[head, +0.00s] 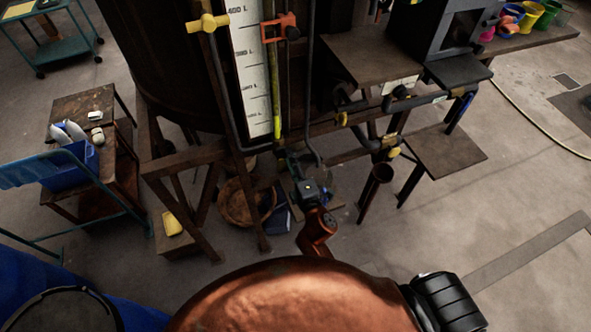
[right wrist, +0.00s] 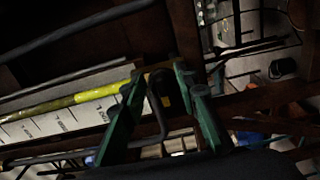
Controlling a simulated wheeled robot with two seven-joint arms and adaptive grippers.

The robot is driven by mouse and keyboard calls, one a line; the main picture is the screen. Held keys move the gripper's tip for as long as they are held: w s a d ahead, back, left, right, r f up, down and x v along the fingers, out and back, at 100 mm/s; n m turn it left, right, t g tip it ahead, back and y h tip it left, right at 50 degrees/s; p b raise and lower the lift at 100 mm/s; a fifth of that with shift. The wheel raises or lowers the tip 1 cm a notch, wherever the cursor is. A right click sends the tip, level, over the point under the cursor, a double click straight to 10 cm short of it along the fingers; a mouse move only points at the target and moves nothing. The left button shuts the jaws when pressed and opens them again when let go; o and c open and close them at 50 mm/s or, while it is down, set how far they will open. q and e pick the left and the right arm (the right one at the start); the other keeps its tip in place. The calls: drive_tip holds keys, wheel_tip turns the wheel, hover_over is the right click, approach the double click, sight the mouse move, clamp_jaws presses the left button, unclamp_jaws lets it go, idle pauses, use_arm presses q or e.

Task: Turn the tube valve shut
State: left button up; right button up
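A sight tube (head: 276,95) with yellow-green content runs down beside a white level scale (head: 250,75) on the dark vat. An orange-red valve handle (head: 279,27) sits across the top of this tube. A yellow valve handle (head: 208,23) is on a pipe to its left. My right gripper (head: 284,157) is low, near the tube's bottom end and well below the orange-red handle. In the right wrist view its green fingers (right wrist: 158,74) are spread, with a dark curved pipe (right wrist: 158,100) showing between or behind them. Any valve at the tube's lower end is hard to make out.
Wooden beams (head: 180,160) brace the vat. Dark pipes with yellow fittings (head: 395,105) run at right, near a brown shelf (head: 440,158). A wicker basket (head: 240,200) lies below. A small table (head: 85,105) with a blue bin (head: 72,160) stands at left. Floor is open at right.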

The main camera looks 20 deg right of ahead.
drive_tip(key=s, duration=1.1)
drive_tip(key=shift+s+d, duration=0.15)
